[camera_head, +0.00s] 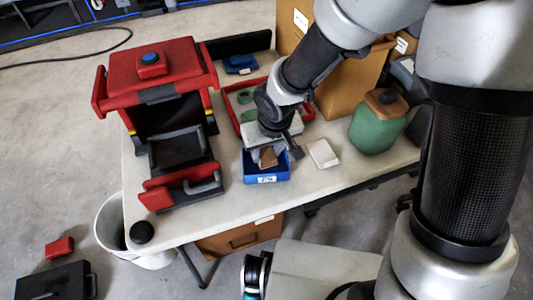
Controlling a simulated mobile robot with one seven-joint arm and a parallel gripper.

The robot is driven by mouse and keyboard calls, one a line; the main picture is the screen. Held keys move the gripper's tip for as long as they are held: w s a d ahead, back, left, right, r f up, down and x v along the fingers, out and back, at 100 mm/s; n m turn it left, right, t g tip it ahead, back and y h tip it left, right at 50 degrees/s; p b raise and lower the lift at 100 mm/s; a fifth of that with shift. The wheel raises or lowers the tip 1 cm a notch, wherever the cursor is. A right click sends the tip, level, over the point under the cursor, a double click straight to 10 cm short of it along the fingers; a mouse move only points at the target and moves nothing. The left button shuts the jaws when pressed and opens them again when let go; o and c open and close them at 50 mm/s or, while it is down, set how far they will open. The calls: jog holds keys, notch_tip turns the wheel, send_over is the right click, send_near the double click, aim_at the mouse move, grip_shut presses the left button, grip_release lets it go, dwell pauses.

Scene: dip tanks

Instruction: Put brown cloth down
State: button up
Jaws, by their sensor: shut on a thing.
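My gripper (267,149) is in the middle of the picture, pointing down over a small blue bin (283,173) with a white label on its front. It is shut on a brown cloth (268,158), seen as a small brown patch between the fingers. The cloth is over or inside the bin's opening; I cannot tell whether it touches the bin's floor. My arm and wrist hide the back of the bin and part of the cloth.
A white square piece (323,153) lies right of the bin. A red-rimmed tray (231,112) with green items is behind it. A red and black machine (160,75) stands left. A green container (377,128) with a brown lid stands right. The table front (230,215) is clear.

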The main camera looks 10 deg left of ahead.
jog(key=shift+f, duration=0.1)
jog(key=shift+f+b, duration=0.35)
jog(key=shift+b, duration=0.05)
jog(key=shift+f, duration=0.2)
jog(key=o, duration=1.1)
jog(key=p+v, duration=0.6)
jog(key=v, duration=0.7)
jog(key=shift+r, duration=0.2)
jog(key=shift+w, duration=0.1)
